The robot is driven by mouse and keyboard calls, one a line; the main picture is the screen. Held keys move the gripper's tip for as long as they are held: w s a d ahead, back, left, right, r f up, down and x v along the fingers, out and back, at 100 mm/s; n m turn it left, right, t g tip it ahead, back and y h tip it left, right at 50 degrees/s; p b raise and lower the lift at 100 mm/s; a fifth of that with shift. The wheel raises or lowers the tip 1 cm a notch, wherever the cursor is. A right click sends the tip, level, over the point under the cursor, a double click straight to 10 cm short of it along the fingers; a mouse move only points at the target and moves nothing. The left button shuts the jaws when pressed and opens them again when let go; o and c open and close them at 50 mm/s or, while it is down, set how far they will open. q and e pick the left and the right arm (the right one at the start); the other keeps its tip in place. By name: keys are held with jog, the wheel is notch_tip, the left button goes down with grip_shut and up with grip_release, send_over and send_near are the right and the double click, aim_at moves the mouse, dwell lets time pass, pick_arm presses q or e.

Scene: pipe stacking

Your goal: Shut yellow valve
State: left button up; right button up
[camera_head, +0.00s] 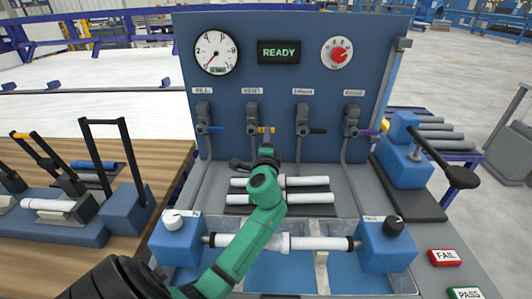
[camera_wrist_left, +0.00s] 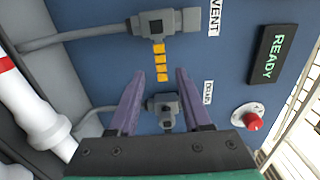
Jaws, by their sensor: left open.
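The yellow valve (camera_head: 261,130) is the second from the left on the blue panel. Its short yellow handle points sideways to the right in the head view. In the left wrist view the yellow handle (camera_wrist_left: 159,60) hangs from a grey valve body (camera_wrist_left: 170,23), its free end in the gap between my fingertips. My left gripper (camera_head: 267,137) is open in front of this valve, its fingers (camera_wrist_left: 160,74) on either side of the handle's end. I cannot tell whether they touch it. My right gripper is not in view.
Valves with blue (camera_head: 214,129), black (camera_head: 318,131) and purple (camera_head: 369,132) handles share the panel. Above are a gauge (camera_head: 216,52), a READY display (camera_head: 279,51) and a red knob (camera_head: 338,54). White pipes (camera_head: 307,182) lie below. A blue lever press (camera_head: 408,158) stands at right.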

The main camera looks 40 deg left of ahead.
pick_arm(q)
jog(key=b+v, duration=0.1)
jog(key=v, duration=0.8)
